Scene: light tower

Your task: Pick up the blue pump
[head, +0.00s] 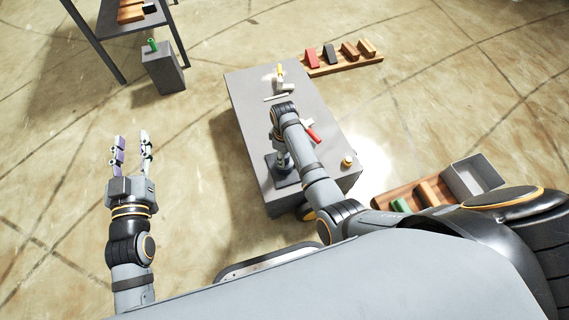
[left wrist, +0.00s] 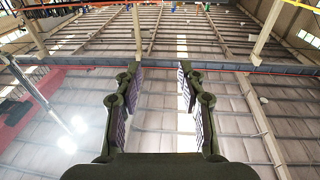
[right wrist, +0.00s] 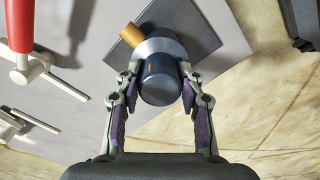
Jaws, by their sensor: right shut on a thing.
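The blue pump (right wrist: 160,78) is a dark blue-grey cylinder with a pale collar and a brass-coloured stub at its side. In the right wrist view it is between the fingers of my right gripper (right wrist: 157,88), which is shut on it. A dark square plate (right wrist: 203,35) lies beneath or behind it; I cannot tell whether they touch. In the head view the pump (head: 284,161) is partly hidden by my right arm, over the dark plate (head: 271,170) on the grey table. My left gripper (head: 132,142) is open and empty, off to the left; its fingers (left wrist: 160,90) point at the ceiling.
The grey table (head: 249,120) also bears a red-handled valve (head: 312,134), a brass knob (head: 347,161) and a yellow-topped fitting (head: 280,72). A wooden rack (head: 345,66) with coloured blocks stands behind. A grey bin (head: 472,178) is at right. A grey pedestal (head: 163,72) stands back left.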

